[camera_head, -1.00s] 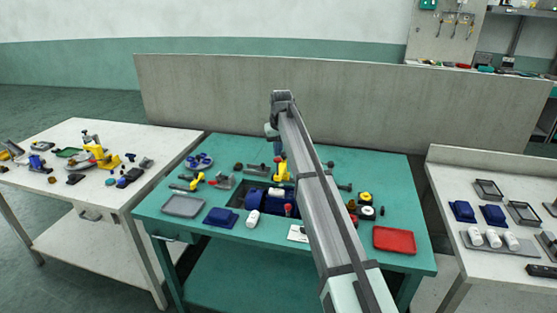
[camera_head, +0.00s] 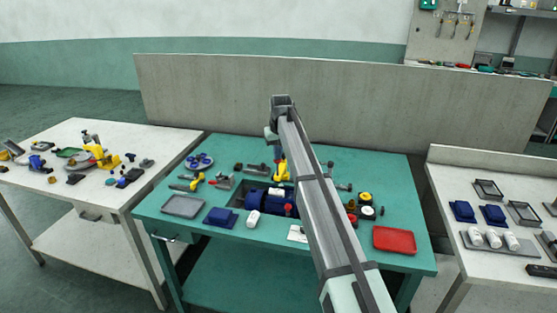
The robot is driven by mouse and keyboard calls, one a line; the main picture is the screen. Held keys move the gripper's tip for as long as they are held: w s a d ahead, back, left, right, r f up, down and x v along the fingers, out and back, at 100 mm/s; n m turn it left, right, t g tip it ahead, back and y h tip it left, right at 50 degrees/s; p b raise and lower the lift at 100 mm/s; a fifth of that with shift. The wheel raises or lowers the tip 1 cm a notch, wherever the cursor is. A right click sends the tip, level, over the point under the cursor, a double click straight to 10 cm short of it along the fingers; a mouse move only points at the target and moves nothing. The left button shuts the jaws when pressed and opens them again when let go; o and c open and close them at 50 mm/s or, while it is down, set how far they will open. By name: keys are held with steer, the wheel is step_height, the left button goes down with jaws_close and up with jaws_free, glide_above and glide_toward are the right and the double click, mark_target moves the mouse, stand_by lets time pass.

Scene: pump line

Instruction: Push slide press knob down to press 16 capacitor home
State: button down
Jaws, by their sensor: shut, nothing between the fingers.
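My arm reaches over the teal table, and its far end bends down behind the forearm. My gripper (camera_head: 277,152) is small and partly hidden there, just above a yellow upright device (camera_head: 281,172) that may be the slide press. I cannot tell whether the fingers touch a knob. A blue pump motor (camera_head: 256,199) sits in the dark recess in the middle of the table. A white cylinder (camera_head: 252,219), perhaps the capacitor, stands at its front. A red knob-like part (camera_head: 288,210) is at its right, beside my forearm.
A grey partition (camera_head: 350,105) stands behind. White benches with parts flank both sides.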

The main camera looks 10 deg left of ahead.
steer(key=shift+f, duration=1.55)
stand_by(1.5)
steer(key=shift+r, duration=0.15)
steer(key=shift+r, duration=1.75)
steer(key=shift+r, duration=2.45)
